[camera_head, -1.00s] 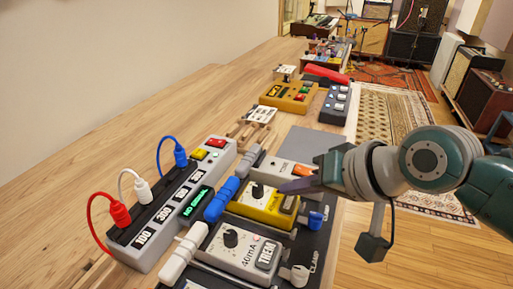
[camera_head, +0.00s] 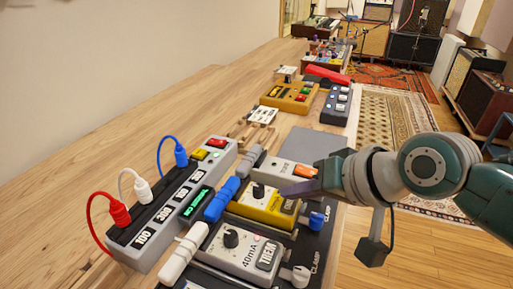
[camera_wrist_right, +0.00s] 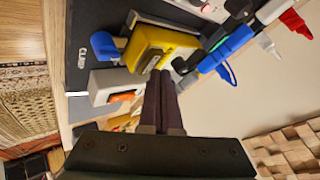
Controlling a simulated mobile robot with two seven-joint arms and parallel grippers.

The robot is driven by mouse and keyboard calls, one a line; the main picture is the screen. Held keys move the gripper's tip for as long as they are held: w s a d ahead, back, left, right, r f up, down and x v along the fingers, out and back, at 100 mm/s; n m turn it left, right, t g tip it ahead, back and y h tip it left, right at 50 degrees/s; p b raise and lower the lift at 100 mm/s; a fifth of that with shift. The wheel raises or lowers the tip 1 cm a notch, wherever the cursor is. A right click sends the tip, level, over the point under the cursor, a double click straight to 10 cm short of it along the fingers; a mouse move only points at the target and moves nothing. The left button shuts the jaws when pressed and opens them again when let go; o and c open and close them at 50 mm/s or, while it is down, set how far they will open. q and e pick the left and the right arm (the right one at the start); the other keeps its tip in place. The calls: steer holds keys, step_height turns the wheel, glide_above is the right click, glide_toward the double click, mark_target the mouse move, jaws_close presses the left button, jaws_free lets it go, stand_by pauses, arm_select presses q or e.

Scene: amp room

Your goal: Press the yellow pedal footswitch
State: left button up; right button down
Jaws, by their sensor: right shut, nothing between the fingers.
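The yellow pedal (camera_head: 262,207) sits on the dark pedalboard between a grey-white pedal and a light grey one. It has a black knob, and its dark footswitch (camera_head: 289,206) is at the right end. My right gripper (camera_head: 282,190) is shut and empty, its dark fingers pointing left at the yellow pedal's footswitch end. In the right wrist view the shut fingertips (camera_wrist_right: 160,74) overlap the edge of the yellow pedal (camera_wrist_right: 172,41); I cannot tell whether they press the footswitch. My left gripper is not in view.
A grey power unit (camera_head: 157,246) with red, white and blue cables stands left of the pedals. Its small display shows green. A light grey pedal with an orange button (camera_head: 305,171) lies just beyond the yellow one. Bare wooden table (camera_head: 130,130) is free to the left.

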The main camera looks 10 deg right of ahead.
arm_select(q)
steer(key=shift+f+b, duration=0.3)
arm_select(e)
steer(key=shift+f, duration=0.45)
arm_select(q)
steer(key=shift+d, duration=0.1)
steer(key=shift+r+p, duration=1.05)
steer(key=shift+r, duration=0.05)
arm_select(e)
steer(key=shift+s+r, duration=0.1)
steer(key=shift+r, duration=0.8)
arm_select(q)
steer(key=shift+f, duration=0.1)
